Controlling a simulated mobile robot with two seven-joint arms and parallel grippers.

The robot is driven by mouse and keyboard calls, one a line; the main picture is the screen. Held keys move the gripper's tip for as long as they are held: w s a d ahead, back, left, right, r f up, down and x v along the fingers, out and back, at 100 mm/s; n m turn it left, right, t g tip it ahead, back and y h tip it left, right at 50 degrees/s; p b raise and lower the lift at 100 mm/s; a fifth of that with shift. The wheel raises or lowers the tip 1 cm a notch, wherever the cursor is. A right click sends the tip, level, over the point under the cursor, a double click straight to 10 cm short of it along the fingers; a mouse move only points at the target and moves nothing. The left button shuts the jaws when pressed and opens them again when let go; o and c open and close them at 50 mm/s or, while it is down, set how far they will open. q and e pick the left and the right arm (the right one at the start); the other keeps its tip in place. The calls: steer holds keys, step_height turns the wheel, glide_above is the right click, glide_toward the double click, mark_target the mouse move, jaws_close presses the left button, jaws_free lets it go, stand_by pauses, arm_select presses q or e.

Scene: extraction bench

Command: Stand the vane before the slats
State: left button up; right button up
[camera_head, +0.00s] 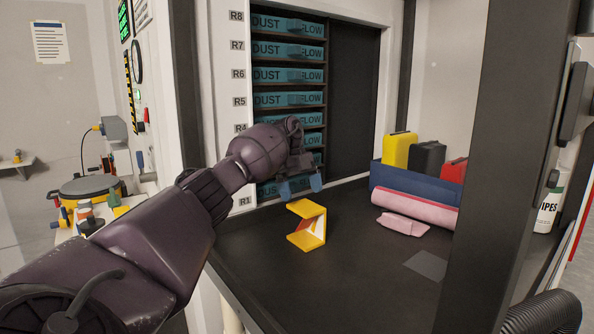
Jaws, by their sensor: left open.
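The vane is probably the yellow bent plate (318,228) with a white and orange-red mark, resting on the dark bench in front of the slats. Teal slats (287,75), marked DUST and FLOW, are stacked in a black frame at the back, with row labels from R1 to R8 on the left post. My left gripper (300,188) reaches in from the left, open and empty. Its blue-tipped fingers point down, just above and behind the yellow plate in the picture, apart from it. The arm hides parts of the lower slats. My right gripper is out of view.
A blue bin (385,178) with yellow, black and red cases stands at the back right. A pink roll (415,206) and folded pink cloth (400,224) lie before it. A grey square (428,265) lies on the bench (350,290). A dark post (490,150) stands at right.

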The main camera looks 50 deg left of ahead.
arm_select(q)
steer(key=v, duration=0.6)
steer(key=shift+r, duration=0.4)
steer(key=shift+a, duration=0.15)
